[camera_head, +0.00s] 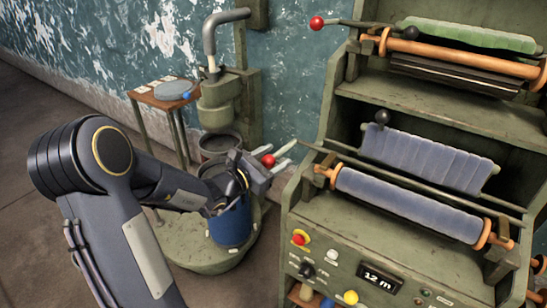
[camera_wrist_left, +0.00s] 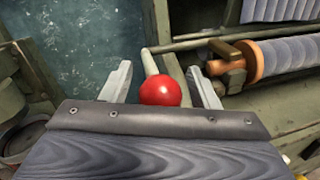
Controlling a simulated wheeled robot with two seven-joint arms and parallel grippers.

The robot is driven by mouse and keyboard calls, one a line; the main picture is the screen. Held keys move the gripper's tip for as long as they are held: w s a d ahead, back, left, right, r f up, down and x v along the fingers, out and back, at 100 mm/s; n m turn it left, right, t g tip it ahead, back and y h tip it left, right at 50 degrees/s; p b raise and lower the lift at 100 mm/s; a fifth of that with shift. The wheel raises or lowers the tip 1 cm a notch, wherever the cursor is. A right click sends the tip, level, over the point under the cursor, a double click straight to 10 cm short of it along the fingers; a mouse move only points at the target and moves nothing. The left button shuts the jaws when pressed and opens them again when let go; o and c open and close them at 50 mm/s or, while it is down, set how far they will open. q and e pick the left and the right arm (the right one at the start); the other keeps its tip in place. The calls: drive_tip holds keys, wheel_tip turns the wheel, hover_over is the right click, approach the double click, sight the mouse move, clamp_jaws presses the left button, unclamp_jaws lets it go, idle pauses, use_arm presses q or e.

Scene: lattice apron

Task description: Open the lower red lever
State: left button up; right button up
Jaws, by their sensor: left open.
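The lower red lever has a round red knob (camera_head: 268,160) at the left side of the green machine, at the end of a bar that runs along its lower roller. In the left wrist view the red knob (camera_wrist_left: 160,90) sits between the two pale fingers, with its rod (camera_wrist_left: 150,62) leading away behind it. My left gripper (camera_head: 285,156) is open, with one finger on each side of the knob. I see gaps between knob and fingers in the wrist view; depth is hard to judge. My right gripper is not in view.
An upper lever with another red knob (camera_head: 317,23) sticks out higher on the machine. A control panel with a display (camera_head: 380,278) is below the rollers. A blue bucket (camera_head: 231,222) stands under my left gripper. A small wooden table (camera_head: 160,96) stands behind.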

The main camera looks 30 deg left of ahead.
use_arm(q)
drive_tip(key=shift+c, duration=0.3)
clamp_jaws()
drive_tip(key=r+g+p, duration=0.1)
drive_tip(key=r+p, duration=0.1)
drive_tip(key=p, duration=0.2)
drive_tip(key=w+r+g+p, duration=0.1)
drive_tip(key=r+g+p, duration=0.1)
drive_tip(key=p, duration=0.1)
drive_tip(key=r+g+y+p, duration=0.1)
drive_tip(key=r+p, duration=0.1)
drive_tip(key=p, duration=0.2)
drive_tip(key=shift+w+n+g+p, duration=0.3)
drive_tip(key=shift+w+n+p, duration=0.05)
drive_tip(key=shift+w+n, duration=0.05)
drive_tip(key=shift+w+d+r+p, duration=0.1)
drive_tip(key=shift+w+p, duration=0.1)
drive_tip(key=shift+p, duration=0.1)
drive_tip(key=w+r, duration=0.3)
drive_tip(key=shift+d, duration=0.1)
drive_tip(key=shift+w+d+r+p, duration=0.1)
drive_tip(key=shift+w+r+p, duration=0.15)
drive_tip(key=shift+w, duration=0.3)
drive_tip(key=shift+w+r+p, duration=0.1)
drive_tip(key=shift+w+r, duration=0.15)
drive_tip(key=shift+w, duration=0.25)
drive_tip(key=shift+f, duration=0.25)
